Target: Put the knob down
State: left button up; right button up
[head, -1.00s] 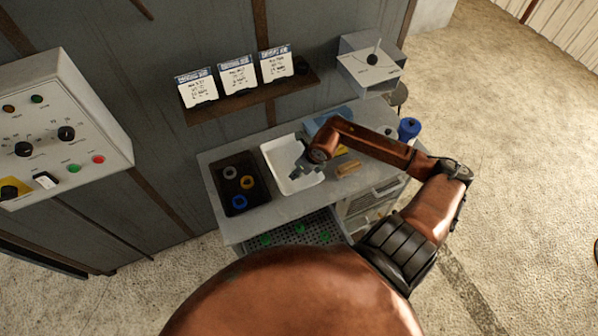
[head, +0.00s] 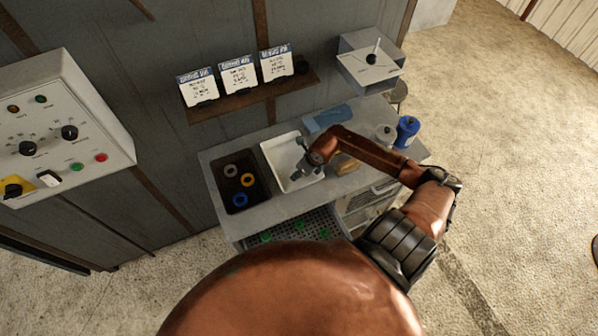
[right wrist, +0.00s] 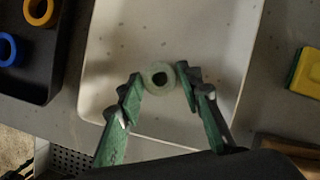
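The knob (right wrist: 160,76) is a pale green, ring-shaped piece with a dark hole, seen in the right wrist view over the white tray. My right gripper (right wrist: 160,78) has its green fingers on either side of the knob, and both fingertips appear to touch it. In the head view, my right gripper (head: 298,164) is over the white tray (head: 277,158); the knob is too small to make out there. I cannot tell whether the knob touches the tray floor. My left gripper is not in view.
A dark tray (head: 226,202) with grey, yellow and blue rings stands left of the white tray. A blue item (head: 328,118) lies behind, and a blue container (head: 407,131) stands at right. A shelf with cards (head: 238,75) is above. A perforated surface is below the front edge.

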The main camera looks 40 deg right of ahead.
jog(key=o, duration=0.3)
jog(key=shift+r, duration=0.2)
jog(key=shift+s+d+r, duration=0.1)
jog(key=shift+s+r, duration=0.05)
jog(key=shift+r, duration=0.15)
jog(key=b+v, duration=0.2)
jog(key=v, duration=0.9)
jog(key=shift+s, duration=0.1)
